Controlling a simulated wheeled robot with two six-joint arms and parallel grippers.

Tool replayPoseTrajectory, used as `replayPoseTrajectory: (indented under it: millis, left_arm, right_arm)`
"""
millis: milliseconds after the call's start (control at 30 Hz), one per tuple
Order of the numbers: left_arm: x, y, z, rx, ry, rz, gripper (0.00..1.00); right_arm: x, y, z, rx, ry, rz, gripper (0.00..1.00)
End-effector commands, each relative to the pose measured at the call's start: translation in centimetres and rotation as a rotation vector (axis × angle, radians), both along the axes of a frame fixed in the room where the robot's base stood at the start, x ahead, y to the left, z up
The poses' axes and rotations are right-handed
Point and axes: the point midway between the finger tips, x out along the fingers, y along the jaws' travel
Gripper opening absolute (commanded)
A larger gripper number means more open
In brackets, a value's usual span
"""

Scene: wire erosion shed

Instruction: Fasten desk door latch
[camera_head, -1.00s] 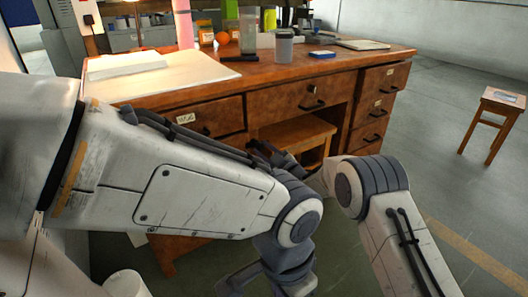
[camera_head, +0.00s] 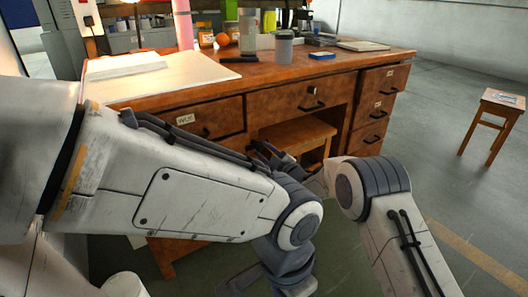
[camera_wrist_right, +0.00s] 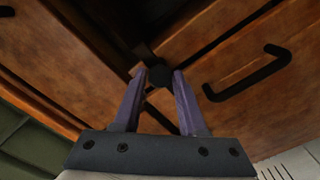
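The wooden desk (camera_head: 290,101) stands ahead, with dark drawer handles on its front. In the right wrist view, a dark round knob on a dark bar, which looks like the latch (camera_wrist_right: 160,76), sits at a seam in the brown wooden front (camera_wrist_right: 225,45). My right gripper (camera_wrist_right: 159,80) has its two purple-grey fingers apart, one on each side of the knob; contact is not clear. In the head view my right gripper (camera_head: 268,156) is small and dark against the desk's front, and the latch is hidden there. My left arm crosses the foreground; its fingers cannot be made out.
A black handle (camera_wrist_right: 247,75) is right of the fingers in the wrist view. A stool (camera_head: 300,137) stands in the desk's knee space. A small stool (camera_head: 493,122) stands on open floor at right. A grey cup (camera_head: 284,46) and jars stand on the desktop.

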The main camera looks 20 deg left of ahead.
Motion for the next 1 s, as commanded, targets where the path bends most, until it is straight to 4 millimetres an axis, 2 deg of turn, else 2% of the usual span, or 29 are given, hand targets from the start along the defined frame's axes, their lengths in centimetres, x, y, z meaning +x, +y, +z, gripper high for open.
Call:
replayPoseTrajectory:
  millis: [67,467,1000]
  left_arm:
    - [0.0,0.0,0.0,0.000,0.000,0.000,0.50]
    - [0.0,0.0,0.4,0.000,0.000,0.000,0.50]
    - [0.0,0.0,4.1,0.000,0.000,0.000,0.50]
  right_arm:
    - [0.0,0.0,0.0,-0.001,0.000,-0.001,0.67]
    - [-0.3,-0.5,0.2,0.001,0.002,0.000,0.67]
    - [-5.7,-7.4,0.2,0.000,0.003,-0.002,0.67]
